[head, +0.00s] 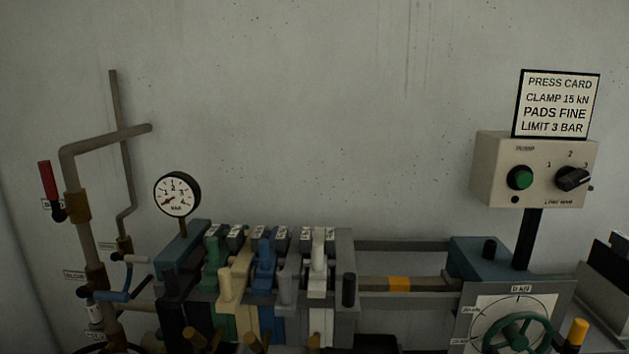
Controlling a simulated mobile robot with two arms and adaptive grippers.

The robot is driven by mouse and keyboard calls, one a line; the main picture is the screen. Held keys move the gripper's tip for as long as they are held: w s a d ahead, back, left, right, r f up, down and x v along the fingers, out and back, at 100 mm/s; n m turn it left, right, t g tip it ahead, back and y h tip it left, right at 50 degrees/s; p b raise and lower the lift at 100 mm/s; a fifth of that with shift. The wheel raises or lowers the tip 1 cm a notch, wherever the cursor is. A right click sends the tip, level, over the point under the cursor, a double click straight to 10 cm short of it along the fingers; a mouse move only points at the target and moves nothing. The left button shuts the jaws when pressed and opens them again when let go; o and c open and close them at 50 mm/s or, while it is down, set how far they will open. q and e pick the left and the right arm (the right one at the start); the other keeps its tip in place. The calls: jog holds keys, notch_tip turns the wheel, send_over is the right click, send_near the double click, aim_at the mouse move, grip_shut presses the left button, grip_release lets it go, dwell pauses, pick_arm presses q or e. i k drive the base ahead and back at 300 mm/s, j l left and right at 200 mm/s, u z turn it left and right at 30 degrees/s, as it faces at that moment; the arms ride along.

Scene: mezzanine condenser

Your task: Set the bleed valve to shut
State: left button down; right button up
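Several small lever valves sit on the pipework at the left. I cannot tell for certain which one is the bleed valve. Neither of my grippers is in view.
A pressure gauge (177,194) stands right of the pipes. A filter press with coloured plates (265,260) fills the middle. At right are a pump control box (535,168), a press card (556,104) and a green handwheel (517,334). The wall above is bare.

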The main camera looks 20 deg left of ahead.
aim_at(59, 215)
jog(key=u, duration=2.05)
jog(key=j+u, duration=0.15)
